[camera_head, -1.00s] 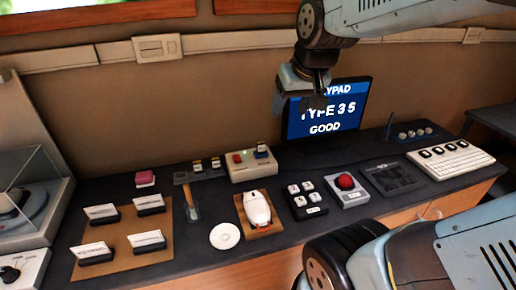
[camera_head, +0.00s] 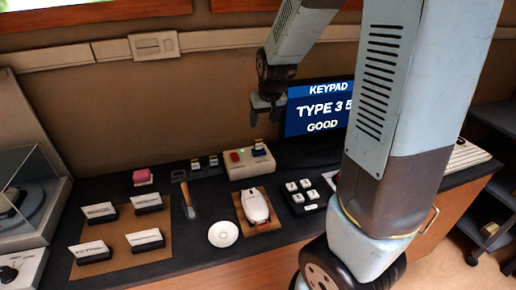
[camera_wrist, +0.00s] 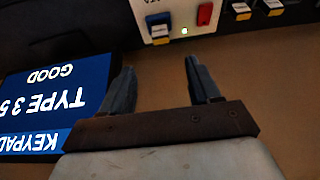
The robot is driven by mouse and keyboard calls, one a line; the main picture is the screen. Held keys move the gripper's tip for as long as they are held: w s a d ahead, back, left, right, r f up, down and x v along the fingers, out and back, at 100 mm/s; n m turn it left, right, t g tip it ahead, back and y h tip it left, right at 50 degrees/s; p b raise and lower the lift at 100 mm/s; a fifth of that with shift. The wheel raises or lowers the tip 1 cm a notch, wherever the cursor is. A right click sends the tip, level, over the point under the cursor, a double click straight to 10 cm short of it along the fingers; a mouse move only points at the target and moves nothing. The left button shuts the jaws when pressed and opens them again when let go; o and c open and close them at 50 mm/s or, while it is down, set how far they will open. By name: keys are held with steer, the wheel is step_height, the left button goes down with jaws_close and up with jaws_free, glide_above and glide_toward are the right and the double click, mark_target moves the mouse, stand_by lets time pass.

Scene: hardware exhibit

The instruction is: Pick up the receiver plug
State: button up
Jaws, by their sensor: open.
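A cream control box (camera_head: 248,165) sits at the back of the dark bench, with a red switch, a green light and a blue plug with a pale label (camera_head: 259,150). The blue plug also shows in the wrist view (camera_wrist: 158,28), upside down. Two more small labelled plugs stand in a dark rack left of the box, one of them here (camera_head: 196,164); they show at the top right of the wrist view (camera_wrist: 242,10). I cannot read which is the receiver plug. My gripper (camera_head: 267,112) is open and empty, above and behind the box; its fingers (camera_wrist: 158,80) point toward the box.
A screen (camera_head: 318,108) reading KEYPAD stands right of my gripper. A white mouse-like device (camera_head: 255,207), white disc (camera_head: 223,234), keypad (camera_head: 302,192) and label stands (camera_head: 97,211) occupy the bench. My arm hides the bench's right part.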

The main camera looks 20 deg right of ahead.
mark_target(259, 141)
steer(key=shift+x, duration=6.8)
steer(key=shift+s+a, duration=0.1)
steer(key=c, duration=1.1)
